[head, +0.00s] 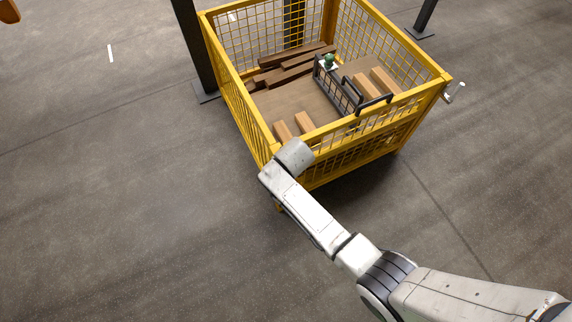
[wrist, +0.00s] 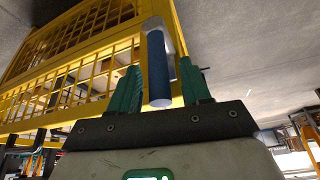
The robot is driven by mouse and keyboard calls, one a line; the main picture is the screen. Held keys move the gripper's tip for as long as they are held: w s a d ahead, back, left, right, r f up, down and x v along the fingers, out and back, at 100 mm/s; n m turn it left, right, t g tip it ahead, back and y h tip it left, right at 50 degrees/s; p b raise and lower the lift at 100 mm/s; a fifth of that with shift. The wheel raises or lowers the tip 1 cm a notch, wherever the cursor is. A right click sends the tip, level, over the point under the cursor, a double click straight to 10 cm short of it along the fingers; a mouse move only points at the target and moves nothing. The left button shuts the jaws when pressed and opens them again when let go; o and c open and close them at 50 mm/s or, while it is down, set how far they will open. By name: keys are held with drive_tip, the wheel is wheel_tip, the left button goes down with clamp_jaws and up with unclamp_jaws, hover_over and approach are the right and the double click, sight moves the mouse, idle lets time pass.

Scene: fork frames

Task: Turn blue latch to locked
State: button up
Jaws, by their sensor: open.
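The blue latch handle (wrist: 158,72) is a blue cylinder hanging from a pale grey mount (wrist: 158,28) at a corner of the yellow mesh crate. In the wrist view my gripper (wrist: 160,66) is open, with one green finger on each side of the handle. I see gaps between the handle and both fingers, so it is not gripped. How deep the handle sits between them is hard to tell. In the head view my arm ends at the crate's near left corner, and the fingers and blue handle are hidden there.
The yellow crate (head: 232,88) holds brown planks (head: 290,66), several light wooden blocks and a dark wire basket (head: 335,84) with a green item. A pale handle (head: 456,92) sticks out at its right corner. Dark posts (head: 197,50) stand behind.

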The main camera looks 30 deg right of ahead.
drive_tip(key=shift+w+f, duration=0.1)
drive_tip(key=shift+f, duration=0.3)
clamp_jaws()
idle(0.4)
